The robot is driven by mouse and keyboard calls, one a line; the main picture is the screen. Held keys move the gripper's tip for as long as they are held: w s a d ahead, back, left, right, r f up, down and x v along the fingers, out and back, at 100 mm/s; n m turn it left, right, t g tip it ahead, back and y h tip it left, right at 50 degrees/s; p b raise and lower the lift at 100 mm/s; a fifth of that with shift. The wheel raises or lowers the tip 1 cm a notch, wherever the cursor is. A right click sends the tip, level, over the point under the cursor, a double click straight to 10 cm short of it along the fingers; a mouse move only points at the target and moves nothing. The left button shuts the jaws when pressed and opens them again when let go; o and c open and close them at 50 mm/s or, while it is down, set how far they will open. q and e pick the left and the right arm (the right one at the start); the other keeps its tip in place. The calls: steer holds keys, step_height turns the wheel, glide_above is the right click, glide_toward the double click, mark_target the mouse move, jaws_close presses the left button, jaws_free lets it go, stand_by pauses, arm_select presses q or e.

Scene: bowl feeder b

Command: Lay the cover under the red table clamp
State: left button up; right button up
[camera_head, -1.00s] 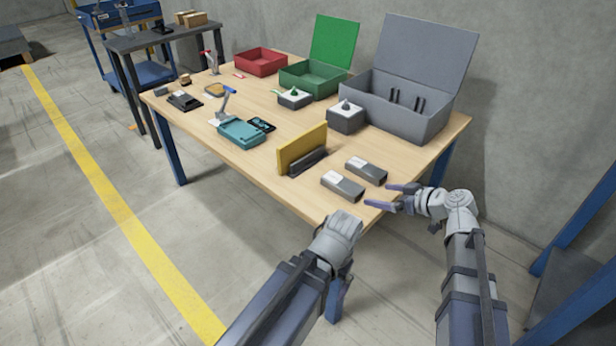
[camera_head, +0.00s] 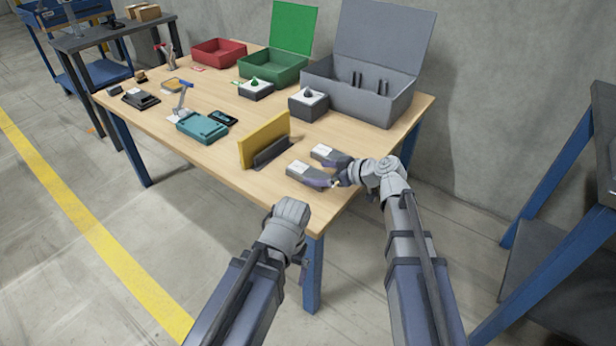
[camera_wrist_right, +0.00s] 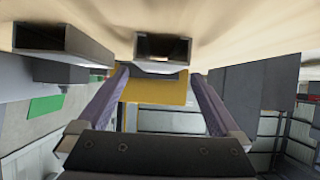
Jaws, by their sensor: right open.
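Two grey blocks with white labels lie side by side at the table's near right corner: the near block (camera_head: 303,170) and the far block (camera_head: 324,152). In the right wrist view both show dark hollow ends, the near block (camera_wrist_right: 162,42) central and the far block (camera_wrist_right: 65,45) at left. I cannot tell whether either is the cover. My right gripper (camera_head: 331,175) is open, its fingers toward the near block's end; contact is unclear. A small red-handled upright device (camera_head: 168,52), possibly the red clamp, stands at the far left. My left arm's fingers are hidden.
A yellow panel (camera_head: 262,138) stands upright in a dark holder left of the blocks. Behind are a grey lidded box (camera_head: 345,95), green box (camera_head: 285,70) and red box (camera_head: 218,54).

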mark_target(309, 172)
steer(key=b+x, duration=0.2)
steer(key=x, duration=0.3)
steer(key=shift+w, duration=0.1)
steer(key=shift+r, duration=0.1)
jaws_close()
stand_by(0.6)
